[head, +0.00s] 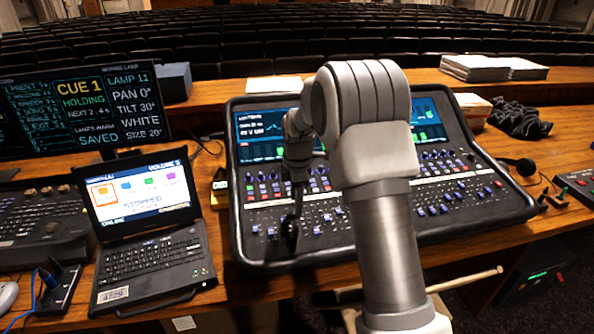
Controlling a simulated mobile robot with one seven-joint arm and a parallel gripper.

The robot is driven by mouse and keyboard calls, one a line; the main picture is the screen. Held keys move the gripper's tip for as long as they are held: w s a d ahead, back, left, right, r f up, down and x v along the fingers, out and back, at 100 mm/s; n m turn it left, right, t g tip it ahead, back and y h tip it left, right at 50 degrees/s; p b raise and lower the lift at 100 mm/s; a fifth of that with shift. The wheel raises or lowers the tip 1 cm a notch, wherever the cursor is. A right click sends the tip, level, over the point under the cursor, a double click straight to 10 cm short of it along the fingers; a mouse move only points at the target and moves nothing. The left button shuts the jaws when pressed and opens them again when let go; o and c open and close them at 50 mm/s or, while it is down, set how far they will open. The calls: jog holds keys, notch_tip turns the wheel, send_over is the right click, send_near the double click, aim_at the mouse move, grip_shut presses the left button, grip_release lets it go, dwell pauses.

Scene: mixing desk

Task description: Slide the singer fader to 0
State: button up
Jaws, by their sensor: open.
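The mixing desk (455,205) stands on the wooden table, with rows of knobs, coloured buttons and faders on its sloped face. My gripper (290,238) is open and points down over the lower left part of the desk, close to the fader rows. I cannot tell whether it touches a fader. The labels are too small to read, so I cannot pick out the singer fader or its setting. My arm hides the middle of the desk and part of its screens.
An open laptop (148,240) stands left of the desk, with a cue monitor (85,105) behind it. Paper stacks (475,68) and a dark cloth (520,118) lie behind. Bare wood shows at right.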

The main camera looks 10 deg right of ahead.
aim_at(298, 221)
notch_tip(298, 221, up, 15)
jog(key=s, duration=0.1)
jog(key=shift+s+p, duration=0.3)
jog(key=shift+p, duration=0.1)
jog(key=shift+f, duration=0.1)
jog(key=s+r+m+t, duration=0.1)
jog(key=s+r+m, duration=0.3)
jog(key=s, duration=0.4)
jog(key=s+r+m+t, duration=0.1)
jog(key=s+r+m, duration=0.35)
jog(key=s, duration=0.35)
jog(key=s+f+m+t, duration=0.2)
jog(key=s+m, duration=0.7)
jog(key=s, duration=0.7)
jog(key=shift+s+f, duration=0.35)
jog(key=shift+f, duration=0.15)
jog(key=shift+m, duration=0.25)
